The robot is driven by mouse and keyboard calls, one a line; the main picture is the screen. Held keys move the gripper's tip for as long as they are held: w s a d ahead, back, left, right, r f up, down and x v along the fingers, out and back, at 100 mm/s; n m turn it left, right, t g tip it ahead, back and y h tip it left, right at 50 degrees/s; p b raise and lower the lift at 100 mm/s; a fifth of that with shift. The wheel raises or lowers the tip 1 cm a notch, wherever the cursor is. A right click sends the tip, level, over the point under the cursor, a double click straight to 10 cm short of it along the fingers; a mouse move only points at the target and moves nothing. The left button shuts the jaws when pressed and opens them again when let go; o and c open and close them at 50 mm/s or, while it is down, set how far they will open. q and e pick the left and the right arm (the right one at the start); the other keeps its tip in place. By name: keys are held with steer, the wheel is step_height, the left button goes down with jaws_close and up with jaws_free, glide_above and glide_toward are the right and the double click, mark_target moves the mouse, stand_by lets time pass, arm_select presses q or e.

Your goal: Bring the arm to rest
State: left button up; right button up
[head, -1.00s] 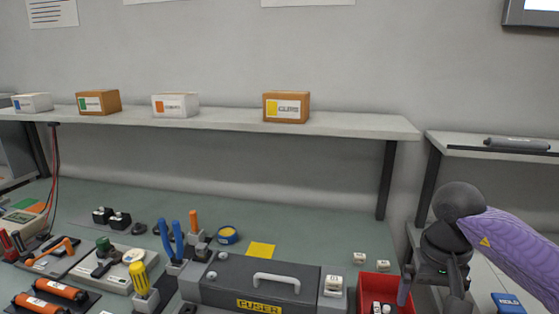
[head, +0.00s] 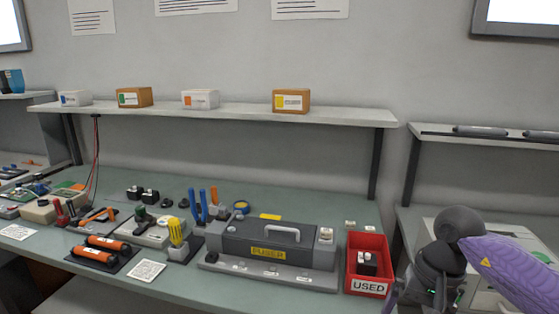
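My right arm (head: 505,270) with its purple sleeve comes in from the right edge of the head view. Its dark wrist (head: 440,255) points down at the lower right, to the right of the red bin marked USED (head: 368,288). The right gripper's fingers are at the bottom edge, mostly cut off, so I cannot tell whether they are open or shut. My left arm and gripper are not in view.
A green workbench (head: 130,294) carries a grey fuser unit (head: 268,241), orange cylinders (head: 108,244) and hand tools. Dark items lie in the red bin. Boxes (head: 291,101) stand on the shelf above. A white machine (head: 490,232) stands behind my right arm.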

steer(key=w+a+f+m+t+y, duration=0.1)
steer(key=a+f+m+t+y, duration=0.1)
steer(key=a+f+m+y, duration=0.6)
steer(key=a+f+m+t+y, duration=0.2)
steer(key=a+m+y, duration=0.25)
steer(key=m, duration=0.75)
steer(key=s+d+f+m+t+h, duration=0.1)
steer(key=d+f+m+t+h, duration=0.2)
steer(key=f+m, duration=0.5)
steer(key=s+d+f+m+t+h, duration=0.1)
steer(key=f+m+t+h, duration=0.3)
steer(key=m, duration=0.7)
steer(key=s+d+f+m+g+h, duration=0.1)
steer(key=s+d+f+m+h, duration=0.15)
steer(key=s+f+m, duration=0.4)
steer(key=s+d+f+m+g+h, duration=0.1)
steer(key=s+d+f+m+h, duration=0.15)
steer(key=s+f+m, duration=0.35)
steer(key=s+f+m+g+h, duration=0.1)
steer(key=s+m, duration=0.3)
steer(key=s, duration=0.4)
steer(key=s+f+m+g+h, duration=0.1)
steer(key=s+f+m+g, duration=0.3)
steer(key=s, duration=0.5)
steer(key=s+f+m+g+h, duration=0.1)
steer(key=s+f+m+g, duration=0.2)
steer(key=s, duration=0.6)
steer(key=m, duration=0.2)
steer(key=shift+d+f+m, duration=0.2)
steer(key=shift+m, duration=0.15)
